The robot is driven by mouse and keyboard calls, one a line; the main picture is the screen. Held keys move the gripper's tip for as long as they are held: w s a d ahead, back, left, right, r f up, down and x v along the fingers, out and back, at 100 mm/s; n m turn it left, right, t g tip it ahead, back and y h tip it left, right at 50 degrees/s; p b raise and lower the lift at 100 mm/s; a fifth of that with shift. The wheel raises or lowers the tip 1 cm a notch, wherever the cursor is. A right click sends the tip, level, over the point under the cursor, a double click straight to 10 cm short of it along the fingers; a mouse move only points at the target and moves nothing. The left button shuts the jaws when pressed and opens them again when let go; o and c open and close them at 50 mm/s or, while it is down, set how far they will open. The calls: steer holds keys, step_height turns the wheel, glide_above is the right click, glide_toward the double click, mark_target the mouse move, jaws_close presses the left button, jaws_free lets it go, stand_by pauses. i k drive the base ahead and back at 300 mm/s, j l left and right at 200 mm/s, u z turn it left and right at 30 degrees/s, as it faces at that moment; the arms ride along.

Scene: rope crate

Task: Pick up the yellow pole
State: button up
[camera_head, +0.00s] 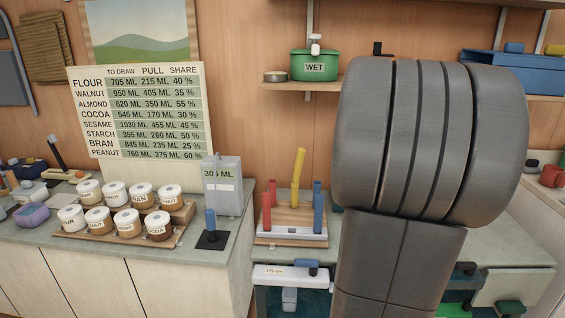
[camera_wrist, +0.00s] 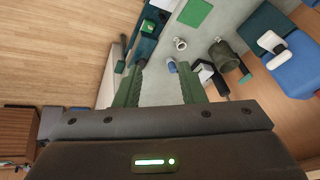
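The yellow pole (camera_head: 298,167) stands slightly tilted on a wooden board (camera_head: 307,214) in the head view, with its base partly hidden. Red poles (camera_head: 267,212) and blue poles (camera_head: 317,193) stand around it. My gripper (camera_wrist: 162,76) shows in the wrist view with its two green fingers spread apart and nothing between them. The yellow pole is not visible in the wrist view. In the head view my gripper is not visible, and my grey arm covers the area right of the board.
A grey container labelled 305 ML (camera_head: 222,186) stands left of the board, near a blue peg on a black base (camera_head: 211,229). Several labelled jars (camera_head: 126,221) stand on the left counter. A shelf above holds a green WET pot (camera_head: 314,66).

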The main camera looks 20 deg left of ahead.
mark_target(301, 151)
steer(key=i+j+u, duration=0.25)
steer(key=i+u, duration=0.15)
steer(key=i, duration=0.25)
steer(key=i+u, duration=0.45)
steer(key=i, duration=0.25)
